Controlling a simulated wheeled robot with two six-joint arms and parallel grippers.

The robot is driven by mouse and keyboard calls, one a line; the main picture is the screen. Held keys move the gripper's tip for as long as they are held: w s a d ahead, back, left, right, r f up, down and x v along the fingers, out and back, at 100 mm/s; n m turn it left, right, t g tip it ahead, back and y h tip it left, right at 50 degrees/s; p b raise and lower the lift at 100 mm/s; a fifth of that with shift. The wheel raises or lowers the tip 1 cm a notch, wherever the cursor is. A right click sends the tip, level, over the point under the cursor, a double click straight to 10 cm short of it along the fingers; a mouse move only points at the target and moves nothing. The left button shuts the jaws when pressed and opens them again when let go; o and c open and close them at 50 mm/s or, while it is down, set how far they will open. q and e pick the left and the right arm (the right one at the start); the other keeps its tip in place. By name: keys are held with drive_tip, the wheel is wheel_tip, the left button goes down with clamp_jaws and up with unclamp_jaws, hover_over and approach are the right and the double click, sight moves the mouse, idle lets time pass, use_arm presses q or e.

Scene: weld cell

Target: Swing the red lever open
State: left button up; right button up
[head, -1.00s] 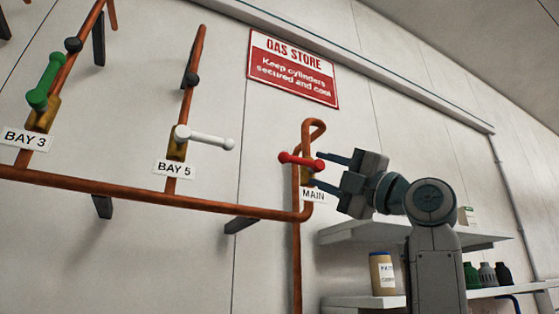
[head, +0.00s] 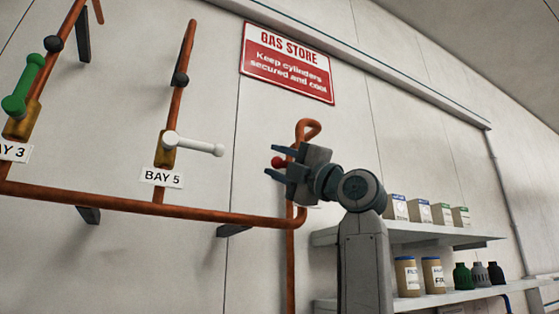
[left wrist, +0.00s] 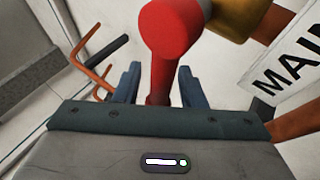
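The red lever (head: 279,162) is on the copper pipe (head: 290,262) at the right end of the run; in the head view only its red end shows between my fingers. My left gripper (head: 271,161) is open, its fingers on either side of the lever. In the left wrist view the lever (left wrist: 168,35) reaches down between the two fingers (left wrist: 158,70), with a gap on each side. A brass valve body (left wrist: 237,16) and the MAIN label (left wrist: 290,62) are beside it. In the head view the gripper hides the valve body and most of the label. My right gripper is not in view.
A white lever (head: 195,145) at BAY 5 and a green lever (head: 24,85) at BAY 3 are on the pipes to the left. Shelves (head: 425,233) with boxes, jars and bottles stand right of my arm. A red sign (head: 287,62) hangs above.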

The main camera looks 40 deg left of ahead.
use_arm(q)
drive_tip(key=shift+c, duration=0.3)
drive_tip(key=c, duration=0.3)
clamp_jaws()
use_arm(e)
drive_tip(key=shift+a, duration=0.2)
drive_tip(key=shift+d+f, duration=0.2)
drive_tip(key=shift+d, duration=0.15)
